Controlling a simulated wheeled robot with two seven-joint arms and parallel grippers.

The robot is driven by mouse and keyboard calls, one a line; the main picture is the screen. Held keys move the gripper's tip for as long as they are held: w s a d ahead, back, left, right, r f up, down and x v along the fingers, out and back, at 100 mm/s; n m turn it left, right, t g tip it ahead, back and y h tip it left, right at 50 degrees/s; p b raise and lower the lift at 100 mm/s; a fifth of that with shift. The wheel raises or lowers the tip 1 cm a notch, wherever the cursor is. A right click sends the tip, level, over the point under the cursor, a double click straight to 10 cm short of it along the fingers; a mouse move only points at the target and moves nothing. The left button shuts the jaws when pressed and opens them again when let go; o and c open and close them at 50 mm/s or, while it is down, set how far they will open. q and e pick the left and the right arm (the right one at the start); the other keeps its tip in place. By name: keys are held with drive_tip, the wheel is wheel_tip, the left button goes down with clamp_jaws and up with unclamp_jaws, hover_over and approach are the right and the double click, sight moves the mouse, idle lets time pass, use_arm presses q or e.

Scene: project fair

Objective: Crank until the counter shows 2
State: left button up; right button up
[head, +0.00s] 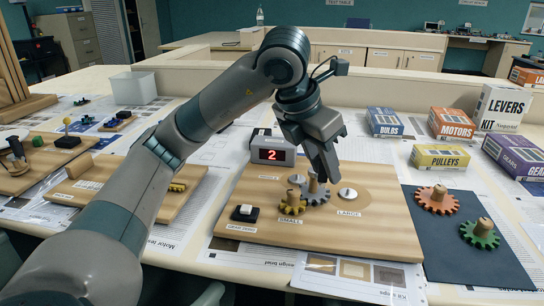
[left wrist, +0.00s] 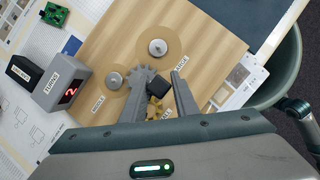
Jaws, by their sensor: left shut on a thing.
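The counter (head: 272,150) is a grey box with a red display that reads 2; it also shows in the left wrist view (left wrist: 66,92). On the wooden board (head: 255,180), a grey gear (head: 318,197) stands beside a small yellow gear (head: 291,207). My left gripper (head: 333,178) is over these gears. In the left wrist view its fingers (left wrist: 155,82) are on either side of a dark crank knob (left wrist: 155,89), and it is shut on it. The fingers partly hide the gears. My right gripper is not in view.
A round metal hub (head: 348,194) is at the "LARGE" label, and a black button block with a white cap (head: 245,212) is at the board's front left. Orange (head: 438,200) and green gears (head: 480,234) lie on a dark mat (head: 450,262). Several boxes stand at the back right.

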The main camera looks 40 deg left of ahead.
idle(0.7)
use_arm(q)
drive_tip(key=o, duration=0.9)
drive_tip(key=shift+r, duration=0.15)
drive_tip(key=shift+p+v, duration=2.1)
drive_tip(key=shift+v, duration=1.8)
